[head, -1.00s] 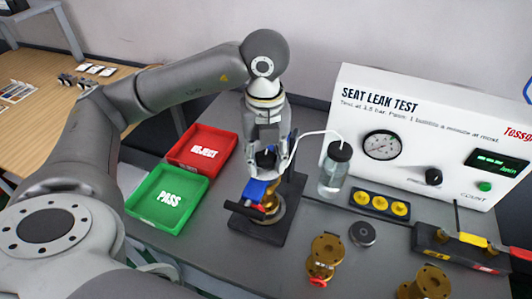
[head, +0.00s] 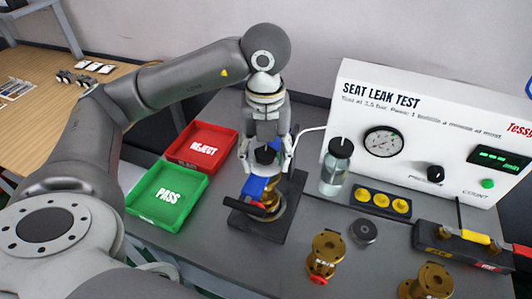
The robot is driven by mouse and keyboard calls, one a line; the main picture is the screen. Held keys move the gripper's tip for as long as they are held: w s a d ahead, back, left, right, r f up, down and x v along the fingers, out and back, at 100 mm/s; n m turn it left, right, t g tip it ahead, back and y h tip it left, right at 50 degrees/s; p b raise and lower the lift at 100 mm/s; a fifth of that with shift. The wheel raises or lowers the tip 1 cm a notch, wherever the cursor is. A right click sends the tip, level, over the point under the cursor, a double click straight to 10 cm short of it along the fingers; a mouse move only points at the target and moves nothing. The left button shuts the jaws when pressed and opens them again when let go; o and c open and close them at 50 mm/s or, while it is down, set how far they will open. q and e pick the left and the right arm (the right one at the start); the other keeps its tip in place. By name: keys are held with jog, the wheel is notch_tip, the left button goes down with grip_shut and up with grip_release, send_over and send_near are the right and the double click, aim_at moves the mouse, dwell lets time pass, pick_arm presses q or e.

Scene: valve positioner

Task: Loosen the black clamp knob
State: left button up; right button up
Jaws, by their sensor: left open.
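The black clamp knob (head: 266,155) sits at the top of the clamp fixture (head: 262,226), above a brass valve (head: 270,200) with a blue part (head: 254,187) at its side. My left gripper (head: 266,168) points down over the knob. Its fingers are open, one on each side of the knob. I cannot tell whether they touch it. My right gripper is not in view.
Left of the fixture are a red REJECT tray (head: 203,164) and a green PASS tray (head: 147,212). To the right stand a bottle (head: 337,170) with a tube, the white test panel (head: 400,110) and yellow caps (head: 380,202). Brass valves (head: 326,250) stand in front.

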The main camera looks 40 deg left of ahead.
pick_arm(q)
jog(key=m+b, duration=0.2)
jog(key=m, duration=0.4)
jog(key=shift+w+f+b, duration=0.1)
jog(key=shift+f+b, duration=0.05)
jog(key=shift+b, duration=0.15)
jog(key=shift+m, duration=0.7)
jog(key=m, duration=0.4)
jog(key=shift+r, duration=0.2)
